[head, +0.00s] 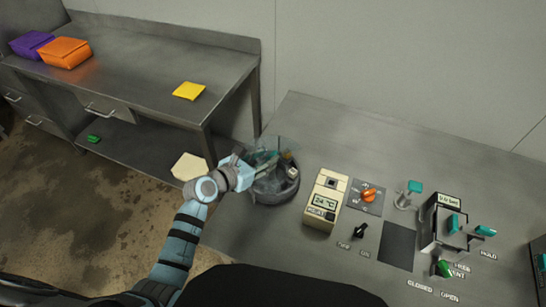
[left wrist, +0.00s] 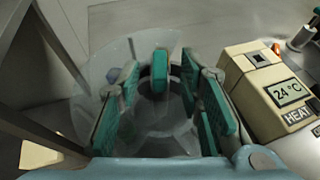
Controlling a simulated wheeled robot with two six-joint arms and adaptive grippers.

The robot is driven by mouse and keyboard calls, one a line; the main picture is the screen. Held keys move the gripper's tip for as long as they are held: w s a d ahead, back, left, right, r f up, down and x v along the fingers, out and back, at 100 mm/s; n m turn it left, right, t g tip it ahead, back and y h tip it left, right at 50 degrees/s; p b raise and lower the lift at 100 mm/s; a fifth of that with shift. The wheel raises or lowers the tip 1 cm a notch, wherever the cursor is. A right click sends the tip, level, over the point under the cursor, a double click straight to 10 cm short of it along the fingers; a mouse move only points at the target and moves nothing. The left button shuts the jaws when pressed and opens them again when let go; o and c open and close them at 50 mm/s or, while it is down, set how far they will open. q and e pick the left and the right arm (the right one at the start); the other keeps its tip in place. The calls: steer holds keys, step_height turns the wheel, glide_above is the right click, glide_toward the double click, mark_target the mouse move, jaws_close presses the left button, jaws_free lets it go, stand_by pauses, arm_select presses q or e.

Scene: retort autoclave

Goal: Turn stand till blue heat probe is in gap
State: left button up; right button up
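The stand is a round dark grey base (head: 277,190) with a clear curved shield (head: 283,146) around its top, left of the control panel on the steel counter. My left gripper (head: 262,163) reaches over the stand from the left. In the left wrist view, its teal-padded fingers (left wrist: 160,112) are spread apart, with the dark round stand (left wrist: 155,108) and clear shield (left wrist: 103,58) beyond and between them. I cannot tell whether they touch it. The blue heat probe and the gap cannot be made out clearly; gripper and shield cover much of the stand. My right gripper is out of view.
A beige heat unit (head: 325,200) reading 24 °C stands close right of the stand. Beyond it are an orange knob (head: 368,195), a black switch (head: 360,231) and teal-handled valves. A steel table (head: 150,60) stands at the left, holding a yellow pad (head: 188,90).

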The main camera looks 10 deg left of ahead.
mark_target(272, 155)
arm_select(q)
steer(key=x, duration=0.4)
steer(key=shift+b, duration=0.4)
jaws_close()
